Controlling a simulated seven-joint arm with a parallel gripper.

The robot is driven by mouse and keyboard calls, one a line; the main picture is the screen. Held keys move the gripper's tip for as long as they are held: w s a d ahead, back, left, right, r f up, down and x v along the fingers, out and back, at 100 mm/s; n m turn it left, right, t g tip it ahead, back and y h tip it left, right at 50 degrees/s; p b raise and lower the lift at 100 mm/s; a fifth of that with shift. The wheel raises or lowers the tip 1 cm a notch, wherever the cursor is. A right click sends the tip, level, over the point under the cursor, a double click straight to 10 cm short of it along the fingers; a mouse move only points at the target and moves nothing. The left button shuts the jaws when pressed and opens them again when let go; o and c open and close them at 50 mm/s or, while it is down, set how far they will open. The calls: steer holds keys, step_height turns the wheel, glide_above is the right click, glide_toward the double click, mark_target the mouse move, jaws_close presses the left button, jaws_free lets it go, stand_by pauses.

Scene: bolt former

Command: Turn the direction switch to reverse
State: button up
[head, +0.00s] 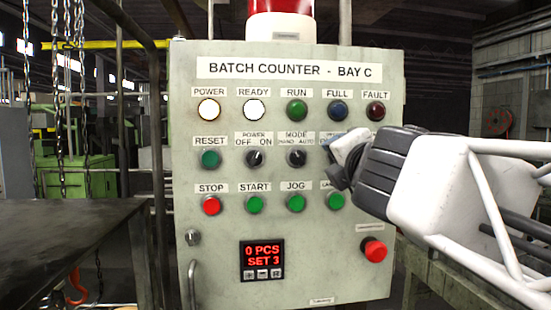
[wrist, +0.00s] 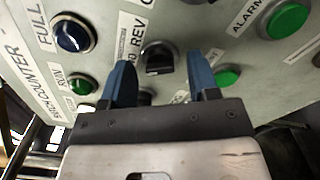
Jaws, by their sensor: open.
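The direction switch (wrist: 158,58) is a black rotary knob beside a white label reading REV in the wrist view. The rest of that label is partly hidden. Which way its pointer faces is hard to tell. In the head view my gripper covers the switch. My gripper (wrist: 165,66) is open, with one blue finger on each side of the knob in the picture. I cannot tell whether either finger touches it. In the head view my gripper (head: 340,157) reaches in from the right, close to the panel face.
The grey-green control panel (head: 220,235) also carries a mode switch (head: 296,157), a power switch (head: 255,158), several lamps and buttons, and a red mushroom button (head: 374,250). The display (head: 262,260) reads 0 PCS, SET 3. A green button (wrist: 228,76) lies close to the right finger.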

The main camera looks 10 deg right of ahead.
steer(key=shift+c, duration=0.5)
steer(key=c, duration=0.8)
steer(key=shift+m, duration=0.4)
steer(key=m, duration=1.1)
